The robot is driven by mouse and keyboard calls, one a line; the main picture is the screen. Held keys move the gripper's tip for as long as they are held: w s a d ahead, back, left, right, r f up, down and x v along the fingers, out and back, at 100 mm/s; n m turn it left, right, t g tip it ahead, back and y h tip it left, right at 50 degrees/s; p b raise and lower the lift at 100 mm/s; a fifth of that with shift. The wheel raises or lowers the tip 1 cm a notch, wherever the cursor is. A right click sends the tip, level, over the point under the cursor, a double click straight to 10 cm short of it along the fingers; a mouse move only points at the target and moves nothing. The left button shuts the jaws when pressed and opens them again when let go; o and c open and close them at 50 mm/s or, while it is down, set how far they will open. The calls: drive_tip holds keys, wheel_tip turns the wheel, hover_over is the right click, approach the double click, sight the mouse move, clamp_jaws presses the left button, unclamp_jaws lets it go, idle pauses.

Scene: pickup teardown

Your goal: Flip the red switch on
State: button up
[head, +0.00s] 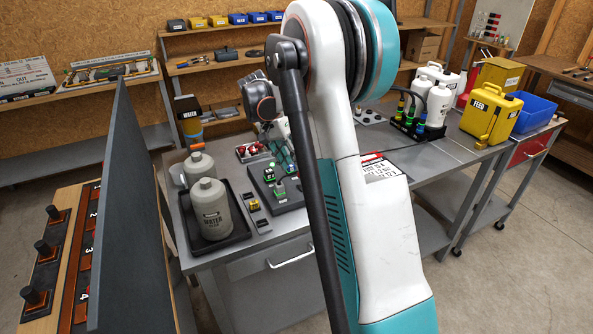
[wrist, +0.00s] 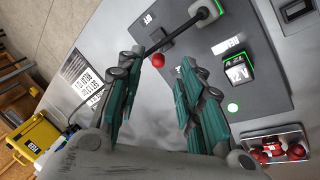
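In the wrist view a small red ball-shaped knob (wrist: 186,61) shows on the dark grey switch panel (wrist: 275,95), near a thin dark bar. I cannot tell whether the knob joins that bar. My gripper (wrist: 165,68) is open, its two teal-padded fingers apart, with the knob appearing between the tips and nothing held. In the head view my gripper (head: 282,152) is over the panel (head: 291,203), partly behind my arm. The knob is not clear there.
Beside the panel is a small tray of red parts (head: 253,151), also in the wrist view (wrist: 272,151). Grey water bottles (head: 211,212) stand in a black tray at left. A yellow feed can (head: 491,113) and blue bin (head: 533,112) are at right. A dark upright board (head: 130,210) stands front left.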

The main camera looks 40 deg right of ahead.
drive_tip(key=v, duration=0.5)
drive_tip(key=shift+a+r, duration=0.1)
drive_tip(key=shift+r, duration=0.3)
drive_tip(key=s+a+r+n+t+y, duration=0.1)
drive_tip(key=s+a+r+n+t, duration=0.1)
drive_tip(key=s+a, duration=0.35)
drive_tip(key=s+a+r+n+t, duration=0.2)
drive_tip(key=a+r+n, duration=0.1)
drive_tip(key=a, duration=0.5)
drive_tip(key=s+a+r+n+t+y, duration=0.1)
drive_tip(key=s+a+r+n+t, duration=0.15)
drive_tip(key=a, duration=0.45)
drive_tip(key=s+a+f+n+t, duration=0.1)
drive_tip(key=s+a+f+n, duration=0.1)
drive_tip(key=s, duration=0.5)
drive_tip(key=s+a+f+n+t+y, duration=0.1)
drive_tip(key=s+a+f+n+t, duration=0.1)
drive_tip(key=s, duration=0.6)
drive_tip(key=shift+s+a+f+n, duration=0.2)
drive_tip(key=shift+s+a+n, duration=0.15)
drive_tip(key=shift+a+n, duration=0.65)
drive_tip(key=shift+a+m+t, duration=0.2)
drive_tip(key=shift+m+t, duration=0.05)
